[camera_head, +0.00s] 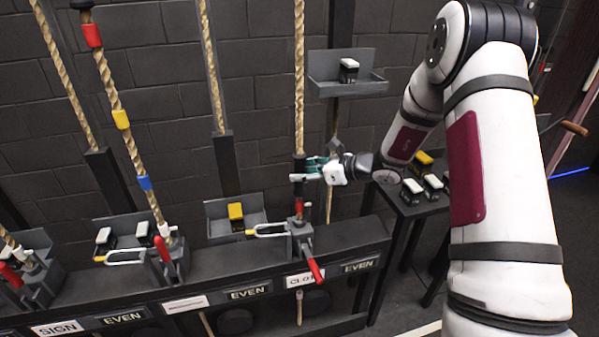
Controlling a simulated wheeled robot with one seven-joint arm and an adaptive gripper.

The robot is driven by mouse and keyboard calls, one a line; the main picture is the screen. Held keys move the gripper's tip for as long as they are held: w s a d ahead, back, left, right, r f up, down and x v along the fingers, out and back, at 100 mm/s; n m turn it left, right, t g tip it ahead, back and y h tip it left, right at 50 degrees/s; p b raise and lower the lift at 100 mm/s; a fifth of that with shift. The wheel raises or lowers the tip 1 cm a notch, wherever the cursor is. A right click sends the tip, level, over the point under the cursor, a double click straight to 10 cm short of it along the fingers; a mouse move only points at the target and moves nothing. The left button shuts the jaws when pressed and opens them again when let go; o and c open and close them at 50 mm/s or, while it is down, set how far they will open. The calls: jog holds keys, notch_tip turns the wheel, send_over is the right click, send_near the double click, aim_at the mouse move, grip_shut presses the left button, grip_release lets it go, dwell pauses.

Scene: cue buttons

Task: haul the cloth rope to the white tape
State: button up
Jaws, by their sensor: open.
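The cloth rope (299,75) is a tan twisted line hanging at the centre, above a label reading "CLOT" (300,281) with its end hidden. Lower down it has a dark section and a red band (298,208) just above its rope lock (301,235). The lock's red handle (315,268) points down. I see no white tape on this rope. My gripper (308,169), with teal fingers, is open at the dark section of the rope. Whether the fingers straddle or only touch it is unclear.
A rope with red, yellow, blue and white bands (121,119) slants at left, its red handle (162,250) up. A shelf (345,86) holds a black-and-white block. A tray (222,229) holds a yellow-topped block. A side table (408,209) with several blocks stands right.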

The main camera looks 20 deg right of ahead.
jog(key=shift+x, duration=0.9)
grip_shut()
notch_tip(320, 180, up, 51)
jog(key=p, duration=0.7)
jog(key=shift+p, duration=0.4)
grip_release()
jog(key=shift+s+d, duration=0.1)
jog(key=v, duration=1.1)
jog(key=shift+s+d+r, duration=0.2)
jog(key=shift+s+d, duration=0.05)
